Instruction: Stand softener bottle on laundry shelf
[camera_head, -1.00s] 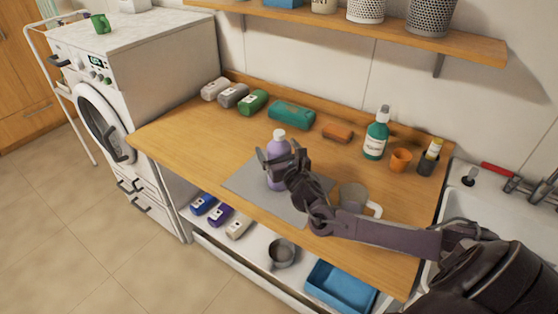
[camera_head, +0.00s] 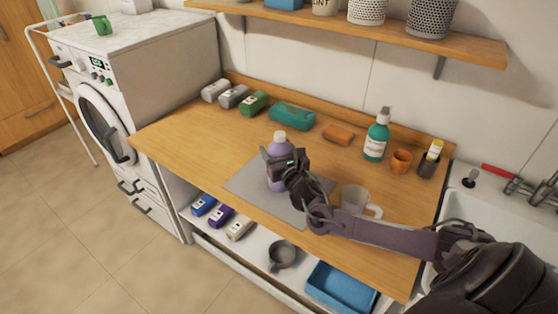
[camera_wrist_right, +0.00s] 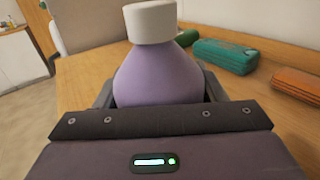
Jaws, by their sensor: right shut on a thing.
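The softener bottle is lilac with a white cap (camera_head: 279,137). It stands upright on a grey mat (camera_head: 245,180) on the wooden worktop. My right gripper (camera_head: 276,168) is shut on the bottle's body, with the arm reaching in from the right. In the right wrist view the bottle (camera_wrist_right: 158,72) fills the middle between the fingers, and its lower part is hidden by the gripper. The wooden wall shelf (camera_head: 455,43) runs along the top of the head view. My left gripper is not in view.
A sink (camera_head: 480,205) lies right.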

